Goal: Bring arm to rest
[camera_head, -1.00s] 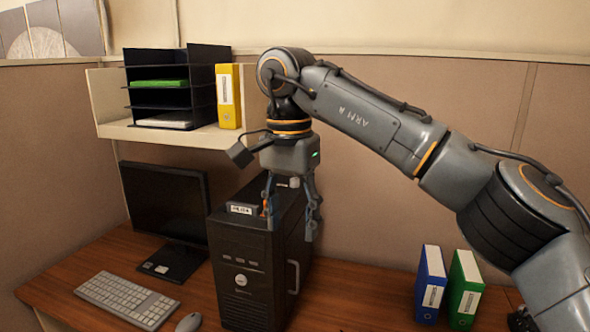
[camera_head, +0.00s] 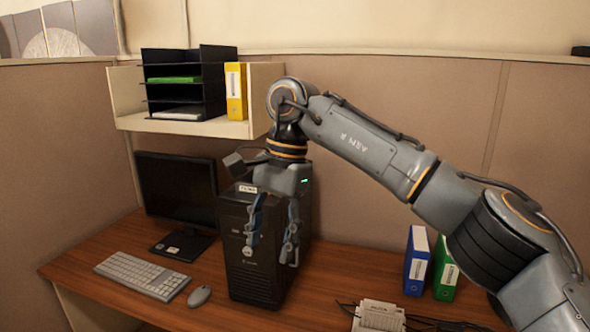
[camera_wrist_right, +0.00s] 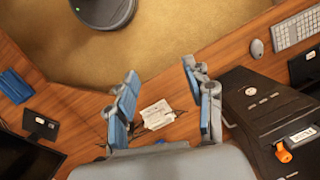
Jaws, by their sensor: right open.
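My right arm (camera_head: 370,145) reaches in from the right in the head view, bent at the elbow with the wrist pointing down. Its gripper (camera_head: 270,250) is open and empty, with its fingers in front of the black computer tower (camera_head: 240,265). In the right wrist view the open gripper (camera_wrist_right: 165,100) has clear space between its fingers, and the tower (camera_wrist_right: 265,105) stands to its right. A small label box (camera_head: 247,188) sits on top of the tower, partly hidden by the gripper. My left gripper is not in view.
A monitor (camera_head: 178,190), keyboard (camera_head: 142,275) and mouse (camera_head: 199,296) are left of the tower. A shelf (camera_head: 195,127) holds a black tray rack (camera_head: 185,85) and yellow binder (camera_head: 235,90). Blue (camera_head: 416,262) and green (camera_head: 445,270) binders and white papers (camera_head: 378,316) are at right.

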